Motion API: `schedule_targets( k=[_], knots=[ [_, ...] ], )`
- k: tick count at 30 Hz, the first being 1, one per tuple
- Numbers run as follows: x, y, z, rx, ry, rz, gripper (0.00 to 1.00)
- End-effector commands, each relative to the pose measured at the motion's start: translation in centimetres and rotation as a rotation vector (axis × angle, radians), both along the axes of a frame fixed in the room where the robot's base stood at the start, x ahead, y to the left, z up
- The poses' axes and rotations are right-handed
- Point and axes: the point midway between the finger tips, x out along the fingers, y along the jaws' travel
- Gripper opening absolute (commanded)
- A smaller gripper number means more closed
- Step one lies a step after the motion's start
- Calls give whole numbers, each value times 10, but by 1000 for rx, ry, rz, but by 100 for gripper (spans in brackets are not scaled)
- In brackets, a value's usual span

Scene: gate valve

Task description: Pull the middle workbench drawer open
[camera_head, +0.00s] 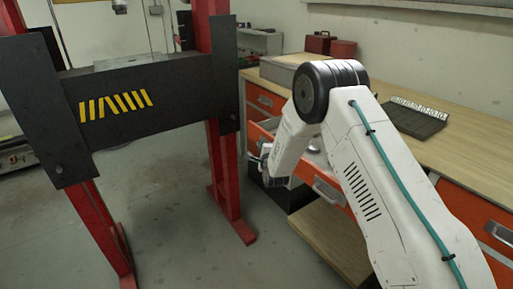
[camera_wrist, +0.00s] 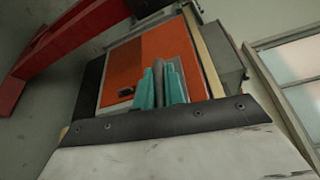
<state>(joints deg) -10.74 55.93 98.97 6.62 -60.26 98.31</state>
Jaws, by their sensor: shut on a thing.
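The workbench has orange drawer fronts. In the wrist view an orange drawer front (camera_wrist: 118,72) fills the middle, with a grey bar handle (camera_wrist: 164,74). My gripper (camera_wrist: 162,84) has its teal fingers on either side of this handle and is shut on it. In the head view my gripper (camera_head: 267,158) is low in front of the bench, left of my white forearm. A pale drawer rim stands out from the bench there, so this drawer appears partly open. My arm hides much of it.
A red and black press frame (camera_head: 222,150) stands close on the left. A low wooden shelf (camera_head: 330,236) lies below. Floor between press and bench is clear.

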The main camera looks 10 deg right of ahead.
Motion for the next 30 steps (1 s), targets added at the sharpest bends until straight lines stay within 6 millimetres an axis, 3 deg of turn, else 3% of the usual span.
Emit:
schedule_targets(
  k=[11,12,14,15,24,30],
  knots=[
    [-1,-2,-2,-1,4,-4,0],
    [-1,-2,-2,-1,4,-4,14],
    [-1,-2,-1,-1,4,-4,31],
    [-1,-2,-1,0,4,-4,33],
    [-3,-2,0,1,2,-4,33],
    [-31,-4,2,0,4,-2,33]
  ],
)
